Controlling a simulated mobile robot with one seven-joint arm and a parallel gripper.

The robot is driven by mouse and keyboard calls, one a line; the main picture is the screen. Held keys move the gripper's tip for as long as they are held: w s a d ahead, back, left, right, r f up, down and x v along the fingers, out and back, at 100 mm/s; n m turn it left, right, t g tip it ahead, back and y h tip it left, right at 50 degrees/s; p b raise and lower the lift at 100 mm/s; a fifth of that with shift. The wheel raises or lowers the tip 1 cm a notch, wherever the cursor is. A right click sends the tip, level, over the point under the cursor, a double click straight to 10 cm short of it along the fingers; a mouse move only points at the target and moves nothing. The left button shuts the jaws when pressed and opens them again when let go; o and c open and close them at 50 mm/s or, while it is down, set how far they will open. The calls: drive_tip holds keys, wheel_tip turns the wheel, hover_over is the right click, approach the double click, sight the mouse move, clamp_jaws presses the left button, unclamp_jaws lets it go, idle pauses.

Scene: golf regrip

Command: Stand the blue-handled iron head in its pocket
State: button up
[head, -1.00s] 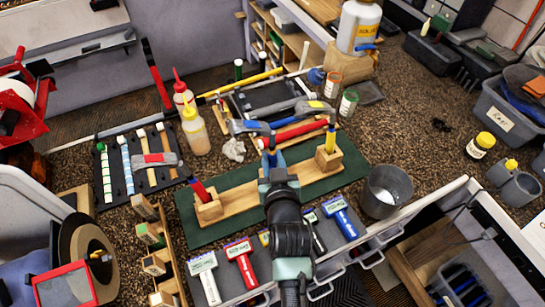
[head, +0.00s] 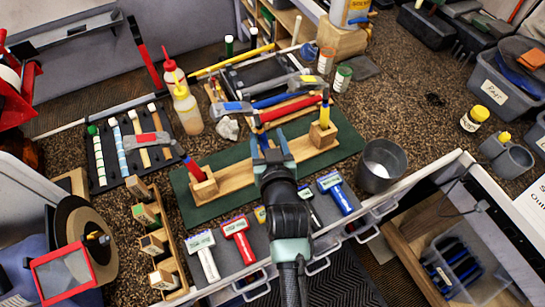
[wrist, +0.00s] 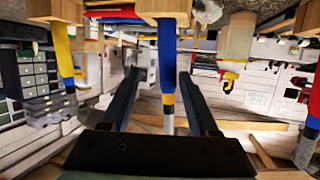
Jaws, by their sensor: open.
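My gripper (head: 267,150) is over the middle of the long wooden stand (head: 237,182). The wrist view shows its fingers (wrist: 158,78) open on either side of the blue handle, with gaps visible. The middle pocket is hidden in the head view.
A red-handled iron (head: 190,162) stands at the stand's left end, and a yellow-handled iron (head: 325,115) at its right end. Red and blue rods lie behind the stand. A metal cup (head: 382,165) is to the right. Labelled tools (head: 238,240) lie in front.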

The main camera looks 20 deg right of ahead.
drive_tip(key=b+v, duration=0.2)
drive_tip(key=v, duration=0.9)
drive_tip(key=shift+s+r, duration=0.25)
drive_tip(key=shift+s, duration=0.1)
drive_tip(key=p+v, duration=0.2)
drive_tip(key=v, duration=0.7)
idle(1.1)
drive_tip(key=shift+r, duration=0.1)
idle(0.4)
